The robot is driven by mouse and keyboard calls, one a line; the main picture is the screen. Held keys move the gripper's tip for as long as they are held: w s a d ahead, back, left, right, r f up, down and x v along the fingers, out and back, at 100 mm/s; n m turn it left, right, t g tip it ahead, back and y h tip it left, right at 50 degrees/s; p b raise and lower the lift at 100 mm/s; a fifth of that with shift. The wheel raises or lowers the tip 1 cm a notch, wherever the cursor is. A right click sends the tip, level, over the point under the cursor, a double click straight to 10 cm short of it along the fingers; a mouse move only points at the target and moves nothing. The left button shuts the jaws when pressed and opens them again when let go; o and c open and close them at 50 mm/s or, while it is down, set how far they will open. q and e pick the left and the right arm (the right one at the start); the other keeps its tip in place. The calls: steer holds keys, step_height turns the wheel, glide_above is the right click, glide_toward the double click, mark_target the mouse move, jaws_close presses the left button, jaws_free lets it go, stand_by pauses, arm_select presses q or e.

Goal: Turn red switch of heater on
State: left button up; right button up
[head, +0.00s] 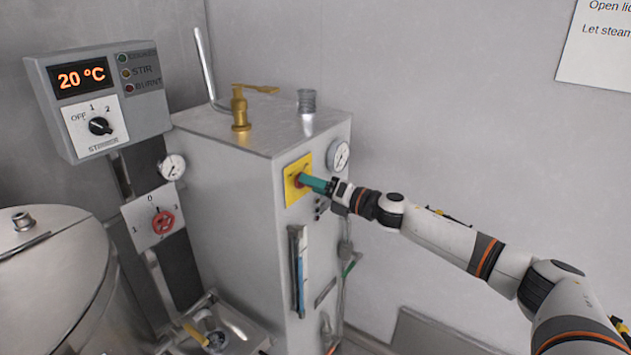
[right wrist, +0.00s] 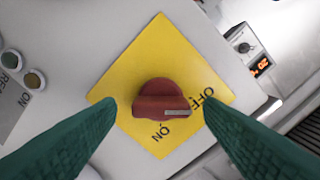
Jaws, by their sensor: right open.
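The heater is a grey metal box (head: 230,180) in the head view, with a yellow switch plate (head: 292,193) on its front. The red switch (right wrist: 161,100) sits in the middle of the yellow plate (right wrist: 142,68) in the right wrist view; OFF and ON are printed on the plate. My right gripper (head: 306,182) is at the plate in the head view, partly covering the switch. In the right wrist view its two green fingers (right wrist: 158,110) are open, one on each side of the red knob, with gaps between. My left gripper is not in view.
A steel vessel (head: 55,290) stands at lower left. A gauge (head: 340,156) and a sight tube (head: 299,270) are on the heater near my right gripper.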

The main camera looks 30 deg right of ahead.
steer(key=shift+w+a, duration=0.1)
steer(key=shift+w, duration=0.05)
steer(key=c, duration=1)
